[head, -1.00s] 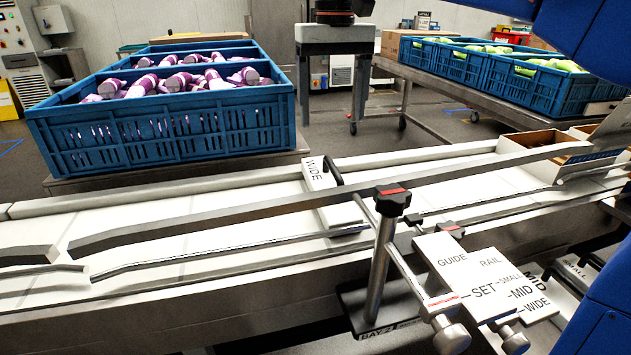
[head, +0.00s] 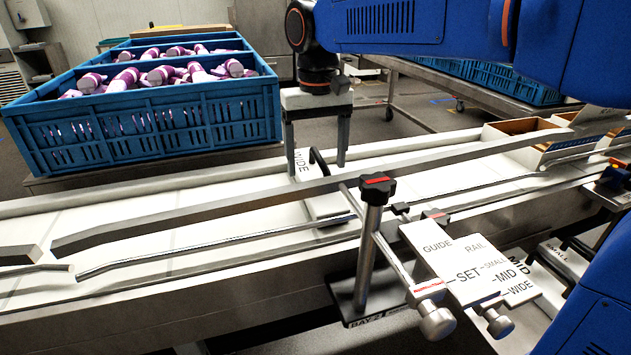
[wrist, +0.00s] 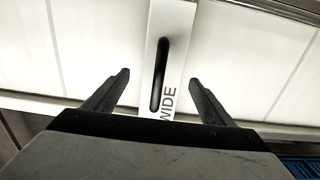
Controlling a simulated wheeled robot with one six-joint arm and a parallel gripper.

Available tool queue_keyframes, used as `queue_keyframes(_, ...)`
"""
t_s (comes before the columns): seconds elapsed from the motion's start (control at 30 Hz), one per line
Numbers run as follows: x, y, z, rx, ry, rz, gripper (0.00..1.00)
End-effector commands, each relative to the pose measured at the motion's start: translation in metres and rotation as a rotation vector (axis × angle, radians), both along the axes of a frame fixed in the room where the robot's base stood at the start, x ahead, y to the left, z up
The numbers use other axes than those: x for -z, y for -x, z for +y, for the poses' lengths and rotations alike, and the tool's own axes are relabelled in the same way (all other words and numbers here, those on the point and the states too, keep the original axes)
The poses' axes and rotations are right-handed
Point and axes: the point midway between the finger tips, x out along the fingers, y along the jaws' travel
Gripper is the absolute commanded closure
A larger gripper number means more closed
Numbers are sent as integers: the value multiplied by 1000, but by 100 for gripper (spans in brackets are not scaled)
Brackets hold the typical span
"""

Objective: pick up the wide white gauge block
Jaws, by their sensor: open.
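The wide white gauge block (head: 302,165), lettered WIDE, lies across the white conveyor between the guide rails. Its black handle (head: 319,162) stands up from its top, and the metal rail partly hides the block in the head view. My gripper (head: 316,165) is above the block with its two fingers apart, one on each side of it in the picture. In the wrist view, the block (wrist: 171,100) and its handle (wrist: 160,75) lie ahead between the open fingertips (wrist: 160,75), with nothing held.
A blue crate (head: 140,140) of purple-and-white items stands behind the conveyor at left. The guide rail (head: 230,205), a clamp post with a black knob (head: 373,186) and the GUIDE RAIL setting plate (head: 465,262) are in front. An open carton (head: 525,128) sits at right.

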Motion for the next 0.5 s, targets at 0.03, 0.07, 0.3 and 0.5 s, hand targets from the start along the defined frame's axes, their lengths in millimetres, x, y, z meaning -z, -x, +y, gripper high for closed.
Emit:
queue_keyframes(0.03, 7, 2, 1, -1, 2, 2, 23)
queue_keyframes(0.07, 11, 2, 1, 0, 2, 2, 23)
queue_keyframes(0.3, 40, 4, 3, 0, 0, 1, 23)
queue_keyframes(0.5, 45, 4, 3, 0, 0, 0, 23)
